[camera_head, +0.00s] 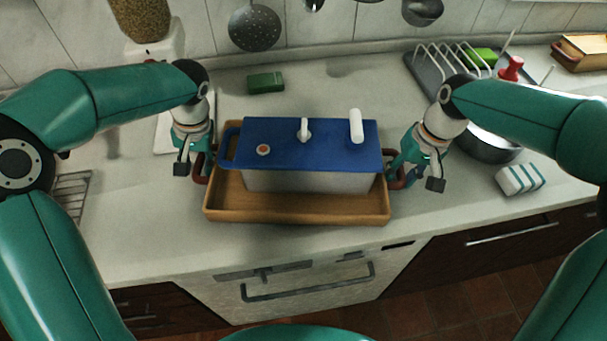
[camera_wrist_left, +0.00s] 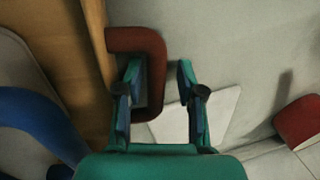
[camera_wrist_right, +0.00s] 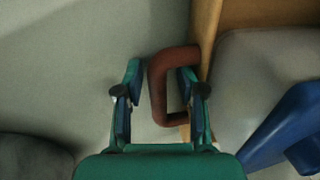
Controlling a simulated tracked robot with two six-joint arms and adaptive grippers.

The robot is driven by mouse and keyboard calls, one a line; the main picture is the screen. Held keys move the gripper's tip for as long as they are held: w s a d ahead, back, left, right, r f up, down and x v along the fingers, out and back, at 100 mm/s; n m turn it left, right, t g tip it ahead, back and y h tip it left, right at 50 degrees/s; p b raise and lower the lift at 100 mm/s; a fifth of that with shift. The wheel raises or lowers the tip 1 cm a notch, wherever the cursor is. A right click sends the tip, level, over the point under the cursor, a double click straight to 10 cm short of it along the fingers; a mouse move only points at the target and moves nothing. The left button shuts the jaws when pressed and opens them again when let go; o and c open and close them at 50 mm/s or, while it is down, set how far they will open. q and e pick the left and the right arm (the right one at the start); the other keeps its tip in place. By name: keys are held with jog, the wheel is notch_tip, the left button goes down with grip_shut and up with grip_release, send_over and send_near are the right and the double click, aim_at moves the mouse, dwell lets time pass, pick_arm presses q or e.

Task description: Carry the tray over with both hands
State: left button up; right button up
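The wooden tray (camera_head: 297,214) rests on the counter, with a grey box under a blue lid (camera_head: 330,150) standing in it. A red-brown handle sticks out at each end. My left gripper (camera_head: 203,153) is open at the tray's left handle. In the left wrist view, the handle's outer bar (camera_wrist_left: 155,75) lies between the fingers (camera_wrist_left: 158,85), with one finger inside the loop. My right gripper (camera_head: 402,160) is open at the right handle. In the right wrist view, that handle's bar (camera_wrist_right: 157,88) lies between the fingers (camera_wrist_right: 160,83), with one finger inside the loop.
A green block (camera_head: 265,82) lies behind the tray. A wire rack (camera_head: 73,190) lies at left. The counter front of the tray is a narrow clear strip.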

pick_arm(q)
jog(key=shift+d, duration=0.1)
jog(key=r, duration=0.4)
jog(key=d+r, duration=0.1)
jog(key=r, duration=0.1)
jog(key=shift+w+d+r, duration=0.1)
jog(key=shift+r, duration=0.3)
pick_arm(e)
jog(key=shift+s, duration=0.15)
jog(key=shift+r, duration=0.2)
pick_arm(q)
jog(key=shift+d+r, duration=0.1)
jog(key=shift+r, duration=0.35)
pick_arm(e)
notch_tip(320, 180, up, 11)
jog(key=d, duration=0.2)
jog(key=shift+d+r, duration=0.15)
